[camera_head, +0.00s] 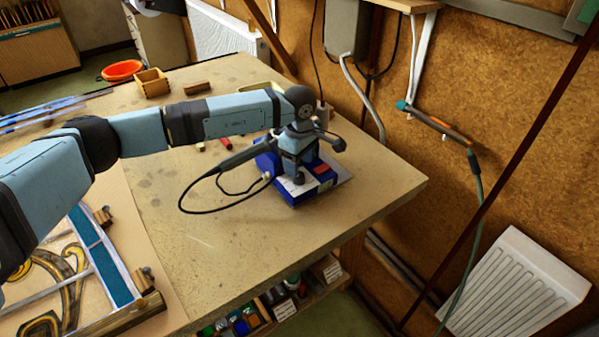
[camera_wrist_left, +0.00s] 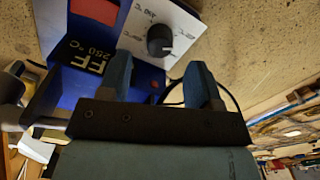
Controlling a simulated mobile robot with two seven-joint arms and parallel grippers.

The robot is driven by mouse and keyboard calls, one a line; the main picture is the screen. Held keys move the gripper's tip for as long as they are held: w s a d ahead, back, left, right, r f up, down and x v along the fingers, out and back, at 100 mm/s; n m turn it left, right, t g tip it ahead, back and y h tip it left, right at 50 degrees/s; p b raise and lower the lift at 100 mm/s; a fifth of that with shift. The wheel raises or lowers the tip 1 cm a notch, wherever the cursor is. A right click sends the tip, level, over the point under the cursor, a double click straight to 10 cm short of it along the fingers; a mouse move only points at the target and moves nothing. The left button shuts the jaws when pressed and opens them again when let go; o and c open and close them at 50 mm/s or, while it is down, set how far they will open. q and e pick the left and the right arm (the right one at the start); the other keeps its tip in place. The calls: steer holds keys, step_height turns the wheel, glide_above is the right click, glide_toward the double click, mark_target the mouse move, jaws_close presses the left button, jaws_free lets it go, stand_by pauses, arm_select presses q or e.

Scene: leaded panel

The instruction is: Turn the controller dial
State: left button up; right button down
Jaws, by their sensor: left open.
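The controller is a blue box (camera_head: 313,190) with a white front panel near the right part of the workbench. My left gripper (camera_wrist_left: 160,75) is open. Its two blue fingertips are just short of the dial, one toward each side of it, and nothing shows between them. In the head view my left gripper (camera_head: 294,178) is over the controller and hides the dial. My right gripper is in neither view.
A black-handled iron (camera_head: 245,155) with a looping cable lies at the controller's left. A leaded panel (camera_head: 95,260) in a wooden frame is at the lower left of the workbench (camera_head: 225,270). A small wooden box (camera_head: 152,83) stands at the back. Bare bench lies in front of the controller.

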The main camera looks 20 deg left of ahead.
mark_target(299, 178)
arm_select(q)
steer(key=shift+f, duration=2.3)
steer(key=c, duration=0.9)
